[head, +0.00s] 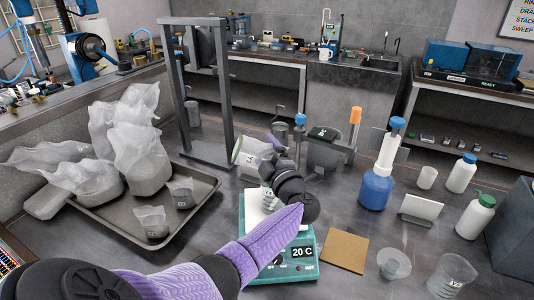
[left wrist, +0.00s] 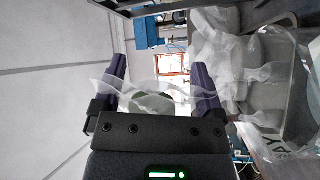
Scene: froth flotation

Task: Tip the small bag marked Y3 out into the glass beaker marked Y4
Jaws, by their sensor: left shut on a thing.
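My left gripper (head: 274,150) reaches over the green hotplate (head: 280,268), partly hidden behind my own wrist. It is shut on a pale, tilted thing with a greenish edge, which looks like the small bag (head: 248,152). In the left wrist view, thin clear film (left wrist: 148,104) spreads between the purple fingers (left wrist: 160,85). I cannot read Y3 on it. A marked glass beaker (head: 452,276) stands upright at the front right, apart from the gripper. Its mark is too small to read, so I cannot tell if it is Y4. My right gripper is not in view.
A blue bottle (head: 376,188), a brown tile (head: 345,250) and a clear cup (head: 394,264) are to the right.

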